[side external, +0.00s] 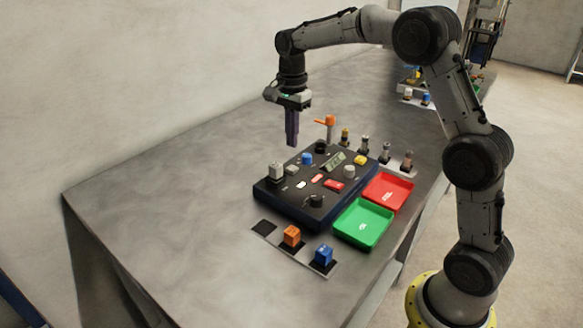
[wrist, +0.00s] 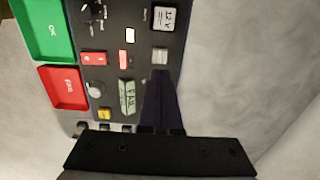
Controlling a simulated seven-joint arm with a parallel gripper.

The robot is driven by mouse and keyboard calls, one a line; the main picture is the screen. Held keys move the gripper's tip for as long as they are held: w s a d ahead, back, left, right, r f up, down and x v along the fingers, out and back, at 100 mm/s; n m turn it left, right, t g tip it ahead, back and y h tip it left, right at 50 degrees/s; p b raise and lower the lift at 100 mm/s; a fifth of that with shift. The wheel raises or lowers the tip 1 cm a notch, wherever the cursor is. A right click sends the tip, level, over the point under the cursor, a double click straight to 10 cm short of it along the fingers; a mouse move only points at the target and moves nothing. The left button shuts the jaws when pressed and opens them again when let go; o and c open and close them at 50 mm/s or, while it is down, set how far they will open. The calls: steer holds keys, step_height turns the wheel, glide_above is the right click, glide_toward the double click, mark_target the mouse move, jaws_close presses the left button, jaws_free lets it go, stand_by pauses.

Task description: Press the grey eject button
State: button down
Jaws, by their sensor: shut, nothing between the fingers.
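The grey square button (wrist: 160,56) sits on the dark control panel (wrist: 145,72), just ahead of my fingertips in the wrist view. In the side view it is too small to make out clearly, near the pale block on the panel (side external: 262,186). My gripper (side external: 292,144) is shut and empty, pointing straight down above the panel's back left part, apart from it. In the wrist view its dark fingers (wrist: 163,78) hide part of the panel. A round grey knob (wrist: 95,88) is also on the panel, beside the yellow button (wrist: 104,113).
Green (side external: 363,223) and red (side external: 387,191) trays lie to the right. Orange (side external: 291,236) and blue (side external: 323,254) cubes stand in front. The table's left part is clear.

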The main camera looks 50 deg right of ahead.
steer(key=shift+r, duration=2.6)
